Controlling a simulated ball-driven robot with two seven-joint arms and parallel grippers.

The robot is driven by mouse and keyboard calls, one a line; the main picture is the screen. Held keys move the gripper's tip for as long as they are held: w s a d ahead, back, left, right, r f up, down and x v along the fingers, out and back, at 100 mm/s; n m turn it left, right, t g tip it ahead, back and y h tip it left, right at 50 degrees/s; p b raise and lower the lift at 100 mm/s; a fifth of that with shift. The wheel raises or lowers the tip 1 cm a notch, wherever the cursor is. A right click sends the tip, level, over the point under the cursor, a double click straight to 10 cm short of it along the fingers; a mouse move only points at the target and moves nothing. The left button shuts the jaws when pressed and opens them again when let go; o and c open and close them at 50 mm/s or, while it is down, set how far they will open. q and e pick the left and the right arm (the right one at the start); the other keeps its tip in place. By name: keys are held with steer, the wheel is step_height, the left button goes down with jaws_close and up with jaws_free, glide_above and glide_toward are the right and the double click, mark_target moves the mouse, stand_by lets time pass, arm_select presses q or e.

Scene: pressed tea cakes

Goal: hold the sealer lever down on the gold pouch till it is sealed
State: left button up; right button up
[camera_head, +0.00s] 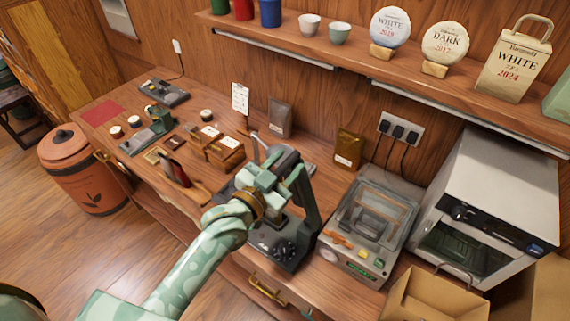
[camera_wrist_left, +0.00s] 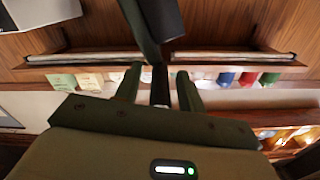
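My left gripper (camera_head: 274,167) is over a dark sealer (camera_head: 282,243) with a dial, at the front middle of the counter. The sealer's dark lever (camera_head: 303,199) rises beside the gripper. In the left wrist view a dark bar, seemingly the lever (camera_wrist_left: 160,92), passes between the two fingers of the left gripper (camera_wrist_left: 159,80). Narrow gaps show on both sides, so the fingers look open around it. A gold-brown pouch (camera_head: 348,149) stands upright at the back of the counter, apart from the sealer. Any pouch in the sealer's jaws is hidden by my arm. My right gripper is not in view.
A machine with a clear lid (camera_head: 372,218) stands close right of the sealer, then a steel oven (camera_head: 492,205). A darker pouch (camera_head: 280,119), wooden boxes (camera_head: 222,151) and small tools fill the counter to the left. A shelf (camera_head: 345,62) runs above; a cardboard box (camera_head: 435,296) is at front right.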

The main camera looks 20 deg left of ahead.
arm_select(q)
jaws_close()
steer(key=shift+a, duration=0.1)
